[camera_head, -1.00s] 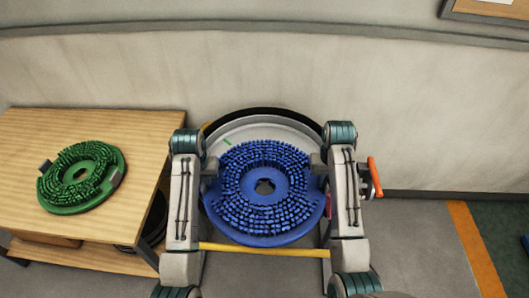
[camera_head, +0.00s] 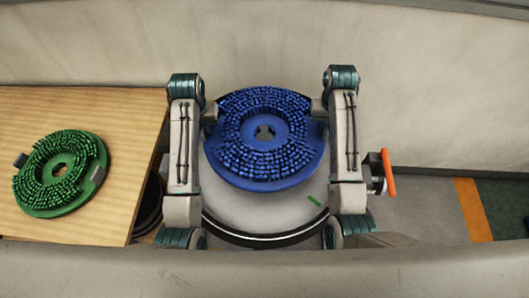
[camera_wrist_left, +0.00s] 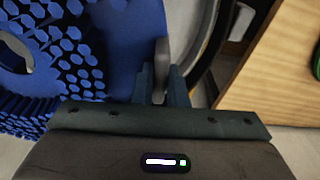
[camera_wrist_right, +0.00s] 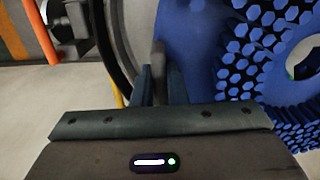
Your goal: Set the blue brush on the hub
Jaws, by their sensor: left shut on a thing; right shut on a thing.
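The blue brush (camera_head: 262,176) is held bristles up, with an open hole at its middle. My left gripper (camera_head: 209,112) is shut on the grey lug at its left side; the lug also shows between the fingers in the left wrist view (camera_wrist_left: 162,68). My right gripper (camera_head: 319,108) is shut on the lug at its right side, seen in the right wrist view (camera_wrist_right: 159,70). A round grey disc (camera_head: 255,222) with a black rim and a green mark shows below the brush. I cannot make out the hub; the brush covers the disc's middle.
A green brush (camera_head: 88,180) lies on the wooden table (camera_head: 120,115) at the left. An orange handle (camera_head: 388,172) stands right of my right arm. A pale grey band (camera_head: 265,275) crosses the bottom of the head view. The wall is behind; floor shows at right.

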